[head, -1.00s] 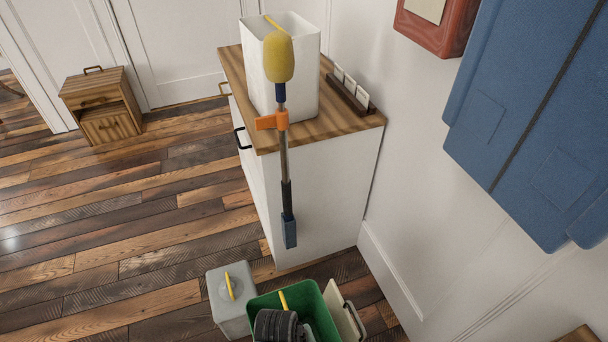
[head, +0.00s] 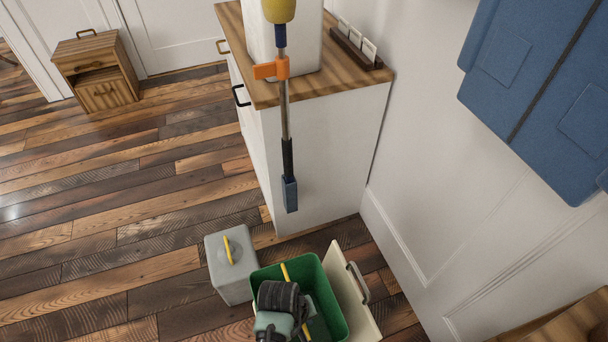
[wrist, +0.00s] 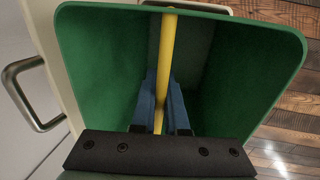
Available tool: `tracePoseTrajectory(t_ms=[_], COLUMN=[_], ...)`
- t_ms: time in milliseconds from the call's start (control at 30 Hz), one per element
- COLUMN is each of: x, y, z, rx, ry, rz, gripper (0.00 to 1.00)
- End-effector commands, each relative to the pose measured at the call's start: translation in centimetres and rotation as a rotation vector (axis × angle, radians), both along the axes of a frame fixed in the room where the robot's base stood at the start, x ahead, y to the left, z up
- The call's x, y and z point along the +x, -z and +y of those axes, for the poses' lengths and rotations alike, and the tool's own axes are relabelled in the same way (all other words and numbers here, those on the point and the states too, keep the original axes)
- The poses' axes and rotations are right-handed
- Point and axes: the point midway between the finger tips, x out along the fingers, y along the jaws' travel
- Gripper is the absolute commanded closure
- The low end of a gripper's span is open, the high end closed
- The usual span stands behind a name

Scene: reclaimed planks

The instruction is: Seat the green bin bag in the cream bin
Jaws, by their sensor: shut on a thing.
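The green bin bag (head: 331,312) is an open, box-shaped liner with a yellow bar (head: 286,273) across its mouth. It also shows in the wrist view (wrist: 245,60), where it fills the middle. My gripper (wrist: 160,118) has its blue fingers shut on the yellow bar, inside the bag's mouth. In the head view my gripper (head: 301,312) covers part of the bag. The cream bin (head: 347,283), with a grey handle, shows to the right of the bag and a little beyond it. Its cream edge shows beside the bag in the wrist view (wrist: 60,62). The bag's bottom is hidden.
A grey box (head: 229,275) with a yellow handle stands left of the bag. A white cabinet (head: 320,160) with a wooden top stands behind, a yellow-headed tool before it. The wall is at right; plank floor (head: 120,230) is clear at left.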

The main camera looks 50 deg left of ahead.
Motion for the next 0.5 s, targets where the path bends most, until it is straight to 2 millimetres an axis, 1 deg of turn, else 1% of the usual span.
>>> tracePoseTrajectory(t_ms=[33, 500], x=[0.0, 0.0], y=[0.7, 4.5], z=[0.0, 0.0], rx=[0.000, -0.001], ry=[0.000, 0.000], rz=[0.000, 0.000], gripper=[1.00, 1.00])
